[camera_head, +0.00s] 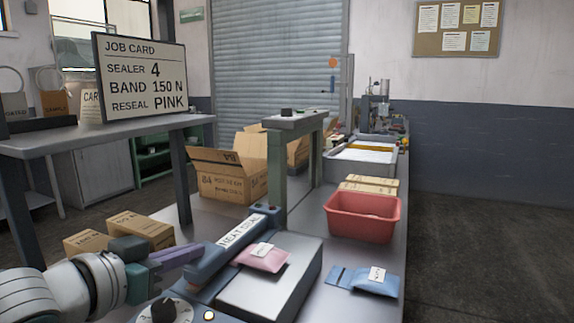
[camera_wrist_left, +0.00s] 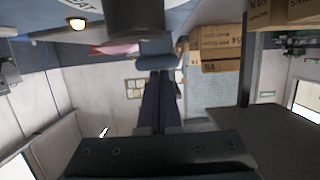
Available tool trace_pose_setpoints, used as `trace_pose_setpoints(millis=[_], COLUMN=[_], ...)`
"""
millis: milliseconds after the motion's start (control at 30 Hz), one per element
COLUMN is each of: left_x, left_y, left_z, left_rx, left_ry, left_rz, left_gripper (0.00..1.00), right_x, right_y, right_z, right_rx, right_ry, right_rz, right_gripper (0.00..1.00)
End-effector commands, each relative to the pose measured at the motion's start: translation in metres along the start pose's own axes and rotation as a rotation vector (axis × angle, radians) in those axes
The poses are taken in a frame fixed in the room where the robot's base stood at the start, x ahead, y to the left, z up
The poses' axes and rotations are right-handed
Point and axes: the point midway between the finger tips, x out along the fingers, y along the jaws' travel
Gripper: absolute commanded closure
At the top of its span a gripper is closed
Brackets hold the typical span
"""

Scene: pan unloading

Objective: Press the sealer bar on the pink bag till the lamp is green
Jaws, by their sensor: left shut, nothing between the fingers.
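The sealer (camera_head: 268,290) stands front centre with a blue-grey bar (camera_head: 207,268) labelled HEAT SEAL. The pink bag (camera_head: 262,259) lies on the sealer's grey top, its left edge at the bar; whether it is under the bar is hidden. My left gripper (camera_head: 200,249), with purple fingers, is shut and empty at the bar's left side. I cannot tell whether its tips touch the bar. In the left wrist view its fingers (camera_wrist_left: 160,76) lie together. My right gripper is out of view.
A dial (camera_head: 164,312) sits left of the lamp. A blue bag (camera_head: 375,281) lies right of the sealer. A red bin (camera_head: 364,228) stands behind it. Cardboard boxes (camera_head: 146,231) stand at left. The job card (camera_head: 143,77) reads sealer 4, band 150 N, reseal pink.

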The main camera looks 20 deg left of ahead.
Motion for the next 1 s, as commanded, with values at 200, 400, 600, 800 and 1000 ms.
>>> trace_pose_setpoints(millis=[200,400,600,800,1000], left_x=[-0.002,-0.002,-0.002,-0.007,-0.031], left_y=[-0.001,-0.001,-0.001,0.0,0.001], left_z=[0.019,0.019,0.014,-0.022,-0.037], left_rx=[-0.003,-0.003,-0.003,-0.002,0.0], left_ry=[-0.047,-0.047,-0.045,-0.027,-0.012], left_rz=[-0.009,-0.009,-0.009,-0.005,-0.001], left_gripper=[1.0,1.0,1.0,1.0,1.0], right_x=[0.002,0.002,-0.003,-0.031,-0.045], right_y=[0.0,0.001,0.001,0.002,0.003], right_z=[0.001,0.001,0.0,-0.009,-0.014], right_rx=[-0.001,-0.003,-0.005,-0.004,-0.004], right_ry=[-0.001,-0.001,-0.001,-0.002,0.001], right_rz=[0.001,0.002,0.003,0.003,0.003], right_gripper=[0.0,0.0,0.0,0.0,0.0])
